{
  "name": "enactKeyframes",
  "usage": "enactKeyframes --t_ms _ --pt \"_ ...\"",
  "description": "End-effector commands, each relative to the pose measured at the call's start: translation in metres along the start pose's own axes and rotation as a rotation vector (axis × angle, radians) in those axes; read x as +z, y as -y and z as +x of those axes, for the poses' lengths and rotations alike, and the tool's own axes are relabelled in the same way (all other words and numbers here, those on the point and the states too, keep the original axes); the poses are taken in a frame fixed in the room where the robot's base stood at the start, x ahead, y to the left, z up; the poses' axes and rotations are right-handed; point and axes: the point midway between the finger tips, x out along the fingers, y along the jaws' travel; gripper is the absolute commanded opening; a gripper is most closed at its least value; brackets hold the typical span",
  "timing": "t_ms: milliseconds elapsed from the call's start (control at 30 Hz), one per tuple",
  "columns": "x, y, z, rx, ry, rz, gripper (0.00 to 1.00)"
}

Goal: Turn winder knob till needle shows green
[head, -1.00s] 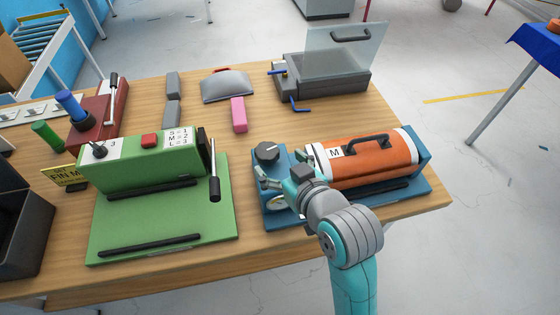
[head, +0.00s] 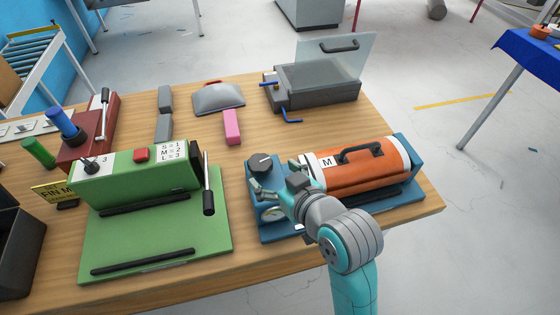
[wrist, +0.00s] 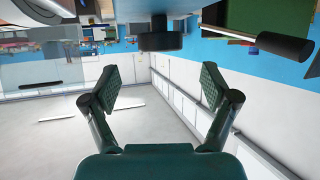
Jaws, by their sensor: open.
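The winder is a blue base (head: 414,158) at the right of the table, carrying an orange roll (head: 372,172) with white end bands and a label "M". Its dark round knob (head: 260,163), with a pale mark on top, stands at the base's left end. A pale round dial (head: 271,213) is partly hidden by my gripper, and its needle is too small to read. My gripper (head: 263,197) is in front of the knob, open and apparently empty. In the wrist view, the open fingers (wrist: 157,88) have a dark round part, probably the knob (wrist: 160,36), beyond them.
A green machine (head: 130,177) with a black lever (head: 208,190) stands left of the winder. A grey box with a clear lid (head: 315,85) and a pink block (head: 232,127) lie behind. Bare table shows between the pink block and the winder.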

Motion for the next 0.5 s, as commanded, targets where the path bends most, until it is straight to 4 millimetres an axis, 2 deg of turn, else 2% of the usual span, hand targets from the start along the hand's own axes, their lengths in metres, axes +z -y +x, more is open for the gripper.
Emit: enactKeyframes --t_ms 167,300,500 --pt "0.001 -0.018 -0.002 -0.127 0.025 -0.039 0.86" --pt "-0.001 -0.029 -0.011 -0.249 0.019 -0.093 0.86" --pt "-0.004 -0.037 -0.026 -0.358 -0.006 -0.154 0.86"
